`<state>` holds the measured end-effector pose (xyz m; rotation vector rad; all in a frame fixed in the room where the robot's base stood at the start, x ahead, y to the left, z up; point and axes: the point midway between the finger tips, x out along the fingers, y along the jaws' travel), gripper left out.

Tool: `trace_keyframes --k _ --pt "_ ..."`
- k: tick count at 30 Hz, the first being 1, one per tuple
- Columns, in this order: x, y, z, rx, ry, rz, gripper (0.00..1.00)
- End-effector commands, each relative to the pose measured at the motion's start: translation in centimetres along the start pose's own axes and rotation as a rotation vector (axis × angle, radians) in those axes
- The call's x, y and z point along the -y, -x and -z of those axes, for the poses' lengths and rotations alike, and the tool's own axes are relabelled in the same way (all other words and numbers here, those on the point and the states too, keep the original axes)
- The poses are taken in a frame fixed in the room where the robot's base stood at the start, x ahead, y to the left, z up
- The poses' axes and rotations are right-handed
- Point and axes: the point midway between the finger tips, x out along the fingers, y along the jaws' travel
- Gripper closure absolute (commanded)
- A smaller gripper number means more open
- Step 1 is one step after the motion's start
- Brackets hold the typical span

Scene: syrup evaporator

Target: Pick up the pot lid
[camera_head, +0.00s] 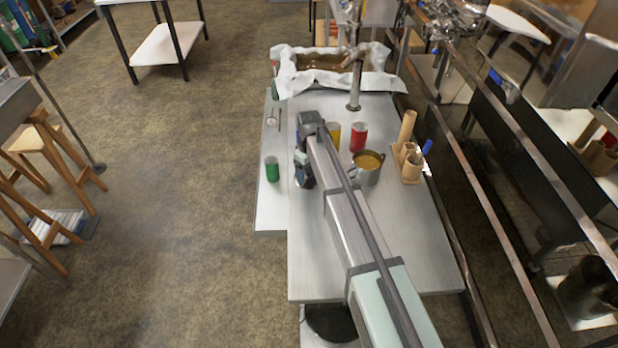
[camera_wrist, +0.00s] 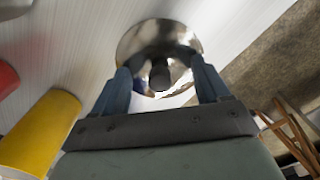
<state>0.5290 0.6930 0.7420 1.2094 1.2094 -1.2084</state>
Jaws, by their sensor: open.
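The pot lid (camera_wrist: 158,38) is a shiny round metal disc with a dark knob (camera_wrist: 159,76), seen in the wrist view on the pale worktop. My gripper (camera_wrist: 161,80) is open, its two blue fingers to either side of the knob. I cannot tell whether they touch the lid or how high they are above it. In the head view my gripper (camera_head: 304,178) points down over the left part of the worktop, and I cannot make out the lid there. An open metal pot (camera_head: 366,174) with amber contents stands to the right of my arm.
A green can (camera_head: 271,170) stands left of my gripper. A yellow can (camera_head: 333,136), partly behind my arm, and a red can (camera_head: 359,138) stand nearby. A wooden holder (camera_head: 408,170) is at the right edge. The worktop's (camera_head: 308,262) front left is clear.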

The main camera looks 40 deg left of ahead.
Motion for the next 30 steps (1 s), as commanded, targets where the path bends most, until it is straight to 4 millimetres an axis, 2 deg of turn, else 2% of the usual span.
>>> trace_keyframes --k 2,22,30 --pt "0.01 -0.02 0.0 0.0 0.0 0.0 0.35" --pt "0.01 -0.26 -0.05 0.002 0.0 0.001 0.99" --pt "0.06 -0.35 -0.07 0.003 0.0 0.003 1.0"
